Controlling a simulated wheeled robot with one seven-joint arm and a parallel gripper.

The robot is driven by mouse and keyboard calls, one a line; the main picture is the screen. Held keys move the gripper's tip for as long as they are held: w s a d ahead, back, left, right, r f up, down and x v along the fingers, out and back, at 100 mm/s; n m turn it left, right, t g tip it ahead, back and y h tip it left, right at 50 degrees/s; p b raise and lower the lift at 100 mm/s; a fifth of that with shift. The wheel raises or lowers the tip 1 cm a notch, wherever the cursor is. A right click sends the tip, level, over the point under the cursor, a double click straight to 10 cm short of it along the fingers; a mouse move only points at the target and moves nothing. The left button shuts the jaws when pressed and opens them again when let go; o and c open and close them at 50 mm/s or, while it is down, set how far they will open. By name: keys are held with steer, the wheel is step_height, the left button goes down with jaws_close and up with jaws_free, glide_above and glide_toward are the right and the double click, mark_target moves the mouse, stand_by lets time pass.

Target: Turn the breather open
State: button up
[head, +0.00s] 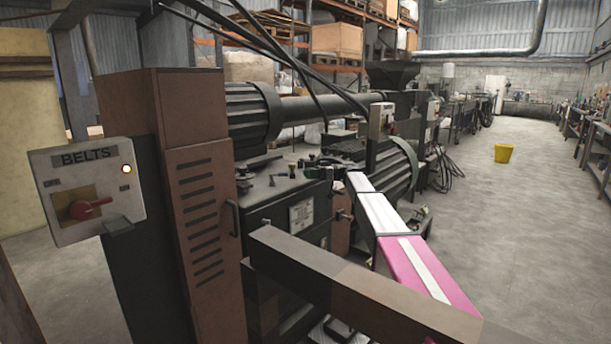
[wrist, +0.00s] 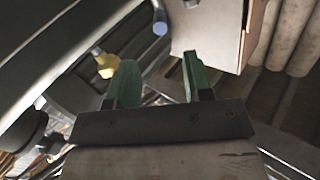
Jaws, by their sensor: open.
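My gripper is open in the wrist view (wrist: 158,64), its two green fingers apart with nothing between them. A small yellow fitting (wrist: 105,65) shows beyond the left finger, apart from it. A blue round-ended part (wrist: 160,22) shows farther up, near the top edge. I cannot tell which part is the breather. In the head view my arm reaches in toward the dark machine (head: 285,195), among small fittings on its top; the fingers are too small there to make out clearly.
A brown cabinet (head: 200,170) and a BELTS switch box (head: 90,190) with a lit lamp stand at the left. A thick brown-grey beam (head: 350,280) crosses in front of the machine. Open floor with a yellow bucket (head: 503,153) lies at the right.

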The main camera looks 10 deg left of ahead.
mark_target(280, 174)
steer(key=shift+s+a, duration=0.1)
steer(key=shift+s, duration=0.05)
steer(key=c, duration=0.7)
steer(key=s+a+t+h, duration=0.1)
steer(key=s, duration=0.1)
steer(key=s+a+r+t+h, duration=0.1)
steer(key=s+h, duration=0.1)
steer(key=s+a+r+t+h, duration=0.1)
steer(key=s+a+h, duration=0.1)
steer(key=s, duration=0.1)
steer(key=shift+s+r, duration=0.1)
steer(key=shift+r, duration=0.15)
jaws_close()
steer(key=s+d+r+t+h, duration=0.1)
steer(key=s+r+t+h, duration=0.4)
steer(key=s+t, duration=0.1)
steer(key=shift+n+h, duration=0.4)
steer(key=shift+h, duration=0.1)
steer(key=w+a+f, duration=0.1)
steer(key=w+f, duration=0.1)
steer(key=w+a+f, duration=0.4)
steer(key=w, duration=0.1)
steer(key=shift+a+f, duration=0.2)
steer(key=shift+f, duration=0.15)
steer(key=shift+w+a+r, duration=0.1)
steer(key=shift+w, duration=0.3)
